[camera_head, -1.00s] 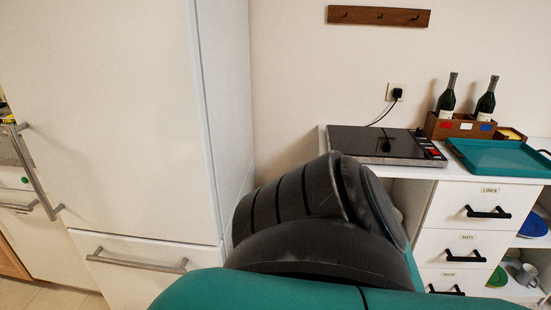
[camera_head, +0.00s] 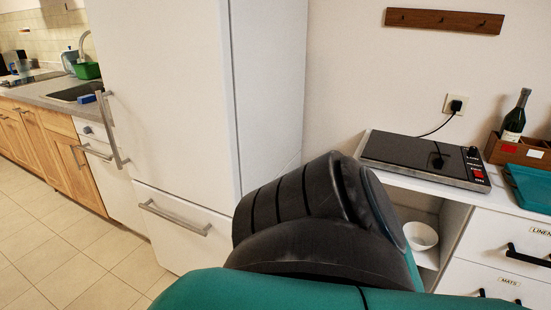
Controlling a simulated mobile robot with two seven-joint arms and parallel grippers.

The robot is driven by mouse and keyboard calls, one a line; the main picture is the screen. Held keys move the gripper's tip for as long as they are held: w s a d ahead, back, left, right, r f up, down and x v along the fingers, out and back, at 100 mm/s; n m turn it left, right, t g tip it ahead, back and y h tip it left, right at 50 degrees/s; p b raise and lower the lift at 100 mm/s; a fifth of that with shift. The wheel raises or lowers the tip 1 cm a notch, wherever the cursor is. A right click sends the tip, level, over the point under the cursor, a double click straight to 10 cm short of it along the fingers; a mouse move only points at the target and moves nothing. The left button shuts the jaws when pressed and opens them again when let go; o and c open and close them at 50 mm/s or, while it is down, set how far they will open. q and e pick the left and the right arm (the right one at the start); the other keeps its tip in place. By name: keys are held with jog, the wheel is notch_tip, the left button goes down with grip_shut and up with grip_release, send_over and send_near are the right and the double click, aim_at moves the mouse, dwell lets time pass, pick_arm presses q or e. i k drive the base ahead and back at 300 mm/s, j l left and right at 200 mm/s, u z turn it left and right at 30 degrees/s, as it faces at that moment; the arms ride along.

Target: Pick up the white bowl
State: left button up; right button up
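The white bowl (camera_head: 420,236) sits on a shelf in the open compartment of the white hutch, below the hot plate and left of the drawers. Its left side is close to the edge of my dark and teal arm in the picture. No gripper shows in the head view. Only a large part of one of my arms fills the lower middle, and it hides part of the hutch's left side.
A hot plate (camera_head: 425,157) stands on the hutch top (camera_head: 449,190), with a teal tray (camera_head: 530,187) and a bottle (camera_head: 516,117) to its right. A tall white fridge (camera_head: 180,100) stands left of the hutch. Tiled floor (camera_head: 75,250) is open at the lower left.

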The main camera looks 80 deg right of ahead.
aim_at(419, 236)
jog(key=k+u, duration=0.2)
jog(key=u, duration=0.15)
jog(key=k+l+u, duration=0.1)
jog(key=k+u, duration=0.15)
jog(key=u, duration=0.15)
jog(key=k+j+u, duration=0.1)
jog(key=u, duration=0.25)
jog(key=k+l+u, duration=0.1)
jog(key=k+u, duration=0.85)
jog(key=k, duration=0.65)
jog(key=l+z, duration=0.1)
jog(key=z, duration=3.9)
